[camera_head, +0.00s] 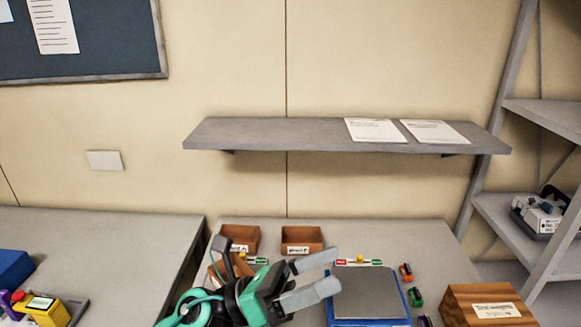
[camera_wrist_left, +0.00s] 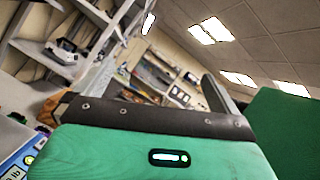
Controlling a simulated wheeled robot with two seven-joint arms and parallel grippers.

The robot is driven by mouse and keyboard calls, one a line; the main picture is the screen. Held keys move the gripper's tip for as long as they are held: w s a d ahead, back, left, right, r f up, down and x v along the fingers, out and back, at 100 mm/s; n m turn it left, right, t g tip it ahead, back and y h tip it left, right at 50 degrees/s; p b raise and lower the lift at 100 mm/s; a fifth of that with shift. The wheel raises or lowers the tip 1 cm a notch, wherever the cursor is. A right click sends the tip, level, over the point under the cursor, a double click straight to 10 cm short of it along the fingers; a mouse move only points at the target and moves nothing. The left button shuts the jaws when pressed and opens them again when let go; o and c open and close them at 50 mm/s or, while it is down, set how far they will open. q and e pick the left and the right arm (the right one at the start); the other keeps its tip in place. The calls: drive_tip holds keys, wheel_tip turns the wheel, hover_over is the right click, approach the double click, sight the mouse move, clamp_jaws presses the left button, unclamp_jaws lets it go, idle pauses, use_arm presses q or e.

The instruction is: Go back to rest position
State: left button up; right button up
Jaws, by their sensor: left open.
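My left gripper (camera_head: 325,275) is in the lower middle of the head view, its arm coming in from the left. It is green and black with two pale grey fingers spread apart, pointing right. Nothing is between the fingers. It is above the table, over the left edge of a blue-framed tray with a grey surface (camera_head: 368,290). In the left wrist view the green gripper body (camera_wrist_left: 150,155) fills the lower part, and the room appears tilted. My right gripper is not in either view.
Two brown bins (camera_head: 301,240) stand at the table's back. Small red and green items (camera_head: 416,296) lie right of the tray, beside a wooden box (camera_head: 488,306). A wall shelf (camera_head: 270,134) holds papers. A metal rack (camera_head: 505,215) stands at right. The left table (camera_head: 110,245) is mostly clear.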

use_arm(q)
drive_tip(key=w+a+f+n+t+y, duration=0.2)
drive_tip(key=w+a+n+t+y, duration=0.3)
drive_tip(key=n+t, duration=0.55)
drive_tip(key=w+a+f+n+t+y, duration=0.25)
drive_tip(key=a+n+t+y, duration=0.45)
drive_tip(key=n, duration=0.7)
drive_tip(key=a+f+n+g+y, duration=0.2)
drive_tip(key=a+f+n+y, duration=0.3)
drive_tip(key=f+n, duration=0.25)
drive_tip(key=a+f+n+g+y, duration=0.2)
drive_tip(key=a+f+n+y, duration=0.3)
drive_tip(key=f, duration=0.4)
drive_tip(key=s+a+f+n+g+y, duration=0.1)
drive_tip(key=s+a+f+n+g, duration=0.25)
drive_tip(key=s+f+g, duration=0.55)
drive_tip(key=s+a+f+n+g, duration=0.25)
drive_tip(key=s+f+n, duration=0.35)
drive_tip(key=s, duration=0.6)
wheel_tip(320, 180, down, 32)
drive_tip(key=s+d+m+g, duration=0.1)
drive_tip(key=m, duration=0.1)
drive_tip(key=s+a+f+g, duration=0.1)
drive_tip(key=s+a+f, duration=0.2)
drive_tip(key=s+f, duration=1.6)
drive_tip(key=shift+s+a+f+g, duration=0.2)
drive_tip(key=shift+f+g, duration=0.1)
drive_tip(key=shift+f, duration=0.3)
